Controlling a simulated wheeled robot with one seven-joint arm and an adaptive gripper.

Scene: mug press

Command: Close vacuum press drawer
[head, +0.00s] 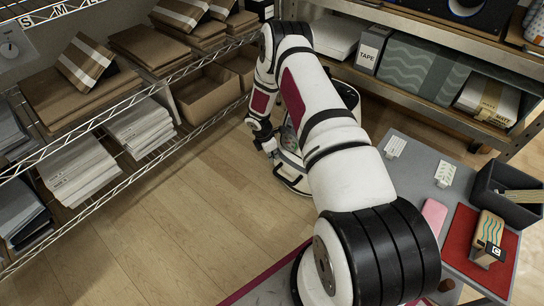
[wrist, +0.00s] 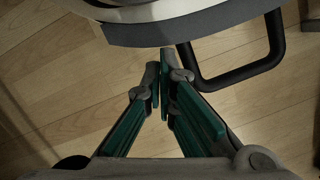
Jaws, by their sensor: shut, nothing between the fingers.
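The white vacuum press (head: 289,143) stands on the wooden floor at the back middle, largely hidden behind my arm in the head view. Its drawer (head: 291,168) faces the near side and has a black loop handle (head: 296,186). In the wrist view the drawer's curved grey front (wrist: 195,29) crosses the top, and the handle (wrist: 245,72) juts out at the right. My gripper (wrist: 160,72) is shut and empty, its green-padded fingers pointing at the drawer front, left of the handle. I cannot tell whether the tips touch it or how far the drawer is out.
A wire rack (head: 150,95) with paper stacks and cardboard boxes stands at the left. A shelf (head: 440,113) with boxes runs along the back right. A grey table (head: 398,178) with a red mat (head: 462,236) and a dark bin stands at the right. Open floor (head: 185,215) lies at the middle left.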

